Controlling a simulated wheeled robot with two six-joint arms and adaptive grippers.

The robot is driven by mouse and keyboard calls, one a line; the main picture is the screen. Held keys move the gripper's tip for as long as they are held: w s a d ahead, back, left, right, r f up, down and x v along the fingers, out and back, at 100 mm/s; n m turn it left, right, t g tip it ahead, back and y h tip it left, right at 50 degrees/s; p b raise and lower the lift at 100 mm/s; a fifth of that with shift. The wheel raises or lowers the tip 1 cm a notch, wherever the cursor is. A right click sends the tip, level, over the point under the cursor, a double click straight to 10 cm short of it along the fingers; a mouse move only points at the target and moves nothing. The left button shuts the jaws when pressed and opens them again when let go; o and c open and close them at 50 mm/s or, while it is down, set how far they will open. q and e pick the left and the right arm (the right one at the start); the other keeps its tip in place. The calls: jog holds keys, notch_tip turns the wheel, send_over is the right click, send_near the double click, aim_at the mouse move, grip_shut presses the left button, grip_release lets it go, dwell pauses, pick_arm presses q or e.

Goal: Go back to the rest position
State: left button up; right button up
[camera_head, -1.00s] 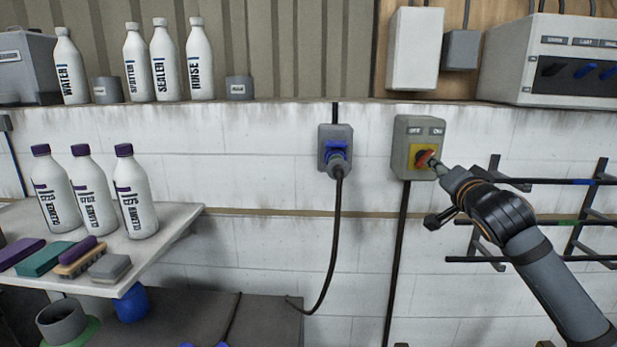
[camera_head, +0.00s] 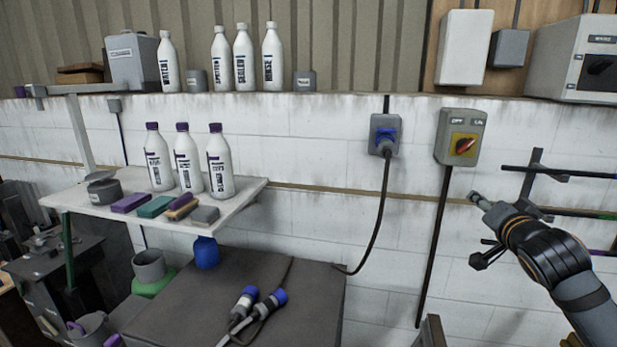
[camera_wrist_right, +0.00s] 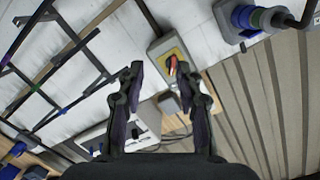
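My right gripper (camera_head: 478,199) is in front of the white block wall, below and slightly right of the grey switch box (camera_head: 460,136). The box has a yellow plate and a red rotary knob (camera_head: 464,146), which sits at a slant under the OFF and ON labels. In the right wrist view, the fingers of my right gripper (camera_wrist_right: 160,75) stand apart with nothing held between them. The switch box (camera_wrist_right: 168,58) shows beyond the fingertips, apart from them. My left gripper is not in view.
A blue plug sits in the wall socket (camera_head: 385,134), its black cable hanging down. A black rack (camera_head: 533,172) is on the wall behind my right arm. A shelf (camera_head: 250,190) with bottles and sponges is at left. Blue-ended connectors (camera_head: 268,303) lie on a dark surface below.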

jog(key=s+a+f+n+g+y, duration=0.1)
jog(key=s+a+f+n+g, duration=0.15)
jog(key=f, duration=0.55)
jog(key=s+a+f+n+g, duration=0.1)
jog(key=s+a+f, duration=0.2)
jog(key=f, duration=0.6)
jog(key=s+a+f+n+g+y, duration=0.1)
jog(key=s+a+f+n+g, duration=0.15)
jog(key=f, duration=0.55)
jog(key=s+a+f+n+g, duration=0.2)
jog(key=s+a+f+g, duration=0.1)
jog(key=s+f, duration=0.65)
jog(key=s+a+f+n+g, duration=0.3)
jog(key=s+f, duration=0.4)
jog(key=s, duration=0.6)
notch_tip(320, 180, down, 23)
jog(key=d+m+g, duration=0.1)
jog(key=d+g, duration=0.1)
jog(key=d, duration=0.1)
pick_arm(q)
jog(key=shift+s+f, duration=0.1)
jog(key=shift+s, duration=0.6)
pick_arm(e)
jog(key=s+f, duration=1.8)
jog(key=s, duration=0.2)
jog(key=shift+d+f+g+y, duration=0.25)
jog(key=shift+d+g+y, duration=0.15)
